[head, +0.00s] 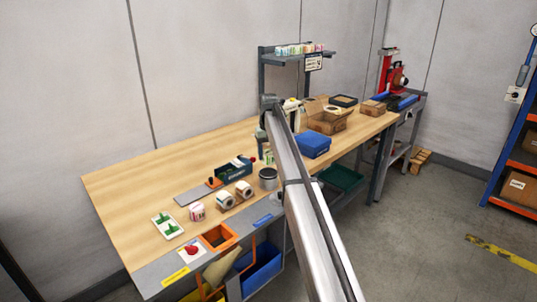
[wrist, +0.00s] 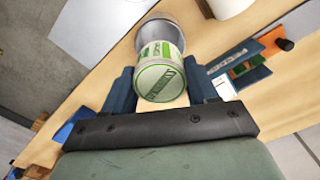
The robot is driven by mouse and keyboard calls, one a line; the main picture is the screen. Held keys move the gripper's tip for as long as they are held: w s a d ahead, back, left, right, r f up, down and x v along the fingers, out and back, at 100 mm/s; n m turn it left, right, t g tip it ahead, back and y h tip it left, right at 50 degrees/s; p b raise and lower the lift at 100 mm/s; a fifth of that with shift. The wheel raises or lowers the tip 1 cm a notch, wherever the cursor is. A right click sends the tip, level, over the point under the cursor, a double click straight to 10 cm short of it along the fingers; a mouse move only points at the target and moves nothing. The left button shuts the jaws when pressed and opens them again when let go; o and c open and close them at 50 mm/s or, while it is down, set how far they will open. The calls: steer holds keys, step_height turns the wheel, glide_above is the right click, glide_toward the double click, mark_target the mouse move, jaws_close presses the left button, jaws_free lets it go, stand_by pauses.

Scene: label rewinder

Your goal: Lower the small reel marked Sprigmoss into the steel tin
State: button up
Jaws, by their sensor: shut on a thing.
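My gripper (wrist: 158,88) is shut on a small reel (wrist: 160,80) with a white and green label, held between its two fingers; the lettering is too small to read. In the head view the reel (head: 268,157) shows just above the steel tin (head: 268,180), which stands on the wooden bench. In the wrist view the grey steel tin (wrist: 157,24) shows behind the reel, partly hidden by it. I cannot tell whether the reel's lower end is inside the tin's rim. My arm hides part of the bench behind the gripper.
A dark blue-green device (head: 234,168) stands left of the tin. White reels (head: 225,200) stand in front, near an orange-rimmed opening (head: 217,238). A blue box (head: 313,146) and an open cardboard box (head: 328,121) stand to the right. The bench's left rear is clear.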

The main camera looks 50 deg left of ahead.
steer(key=shift+f, duration=3)
steer(key=o, duration=0.9)
steer(key=shift+c, duration=0.2)
step_height(320, 180, up, 14)
steer(key=shift+f, duration=0.15)
